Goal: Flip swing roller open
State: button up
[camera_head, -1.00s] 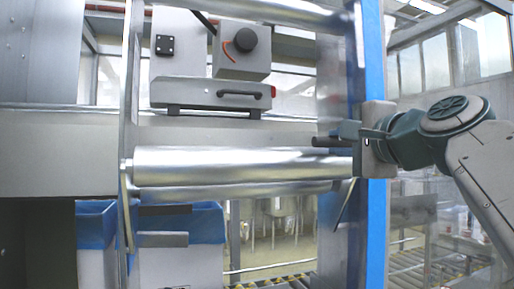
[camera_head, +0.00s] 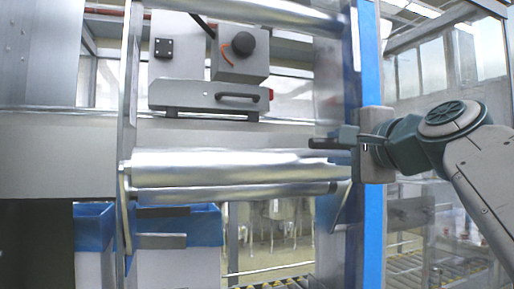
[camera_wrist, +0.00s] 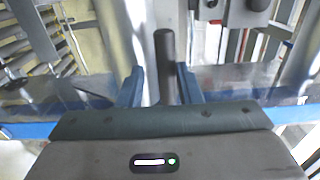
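The swing roller (camera_head: 235,167) is a shiny metal cylinder lying level across the frame, with a thinner roller (camera_head: 235,193) just below it. A dark rod-like handle (camera_head: 322,144) sticks out near the roller's right end. My gripper (camera_head: 342,137) is at that right end, beside the blue upright. In the wrist view, the dark rod (camera_wrist: 165,55) stands between the two blue fingers of my gripper (camera_wrist: 160,78). The fingers are apart, with a gap visible on the rod's left. Contact on the right side cannot be told.
The blue upright post (camera_head: 372,60) stands close behind my gripper. A metal upright (camera_head: 128,120) bounds the rollers on the left. A grey box with a black knob (camera_head: 240,65) and a handled panel (camera_head: 205,95) sit above. Blue-lined bins (camera_head: 180,222) are below left.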

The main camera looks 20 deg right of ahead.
jog(key=r, duration=0.1)
jog(key=r+p, duration=0.1)
jog(key=r, duration=0.1)
jog(key=r+p, duration=0.1)
jog(key=r, duration=0.1)
jog(key=shift+s+d, duration=0.1)
jog(key=shift+d, duration=0.15)
jog(key=s+d+r+p, duration=0.3)
jog(key=s+d+r, duration=0.2)
jog(key=s, duration=0.4)
jog(key=shift+s+d+r+p, duration=0.2)
jog(key=shift+s+r+p, duration=0.15)
jog(key=shift+r, duration=0.15)
jog(key=shift+s+d, duration=0.1)
